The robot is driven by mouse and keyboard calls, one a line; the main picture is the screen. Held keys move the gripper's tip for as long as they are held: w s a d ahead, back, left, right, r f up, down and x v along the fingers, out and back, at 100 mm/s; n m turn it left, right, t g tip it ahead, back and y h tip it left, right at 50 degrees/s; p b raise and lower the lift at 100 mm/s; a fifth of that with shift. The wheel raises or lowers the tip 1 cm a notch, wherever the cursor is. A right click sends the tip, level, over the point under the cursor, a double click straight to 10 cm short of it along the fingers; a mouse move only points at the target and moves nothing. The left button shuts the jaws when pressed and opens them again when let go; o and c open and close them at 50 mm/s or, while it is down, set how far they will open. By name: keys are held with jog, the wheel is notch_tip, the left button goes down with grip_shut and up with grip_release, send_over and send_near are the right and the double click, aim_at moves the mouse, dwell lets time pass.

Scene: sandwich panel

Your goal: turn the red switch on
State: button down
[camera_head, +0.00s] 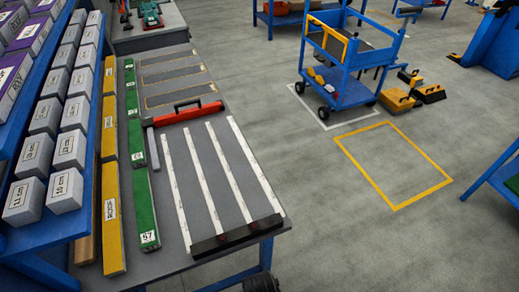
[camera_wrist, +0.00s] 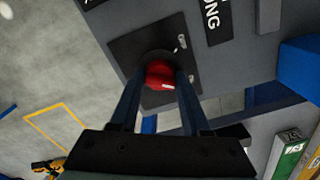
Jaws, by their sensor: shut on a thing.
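The red switch (camera_wrist: 160,73) is a round red knob in the wrist view. It sits on a black square plate (camera_wrist: 126,45) on a dark grey panel (camera_wrist: 250,62). My gripper (camera_wrist: 163,79) has one finger on each side of the knob and is shut on it. The fingers hide the knob's sides, and its turned position is hard to tell. Small pale marks show on the plate beside the knob. I cannot make out the switch in the head view.
White lettering (camera_wrist: 211,20) is on the panel above the switch. In the head view, a grey workbench (camera_head: 205,180) holds yellow and green bars and a red-handled tool (camera_head: 189,113). A blue cart (camera_head: 345,75) stands on the open floor, near a yellow floor outline (camera_head: 395,208).

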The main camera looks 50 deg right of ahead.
jog(key=shift+c, duration=1.9)
grip_release()
notch_tip(320, 180, up, 13)
jog(key=shift+b, duration=0.3)
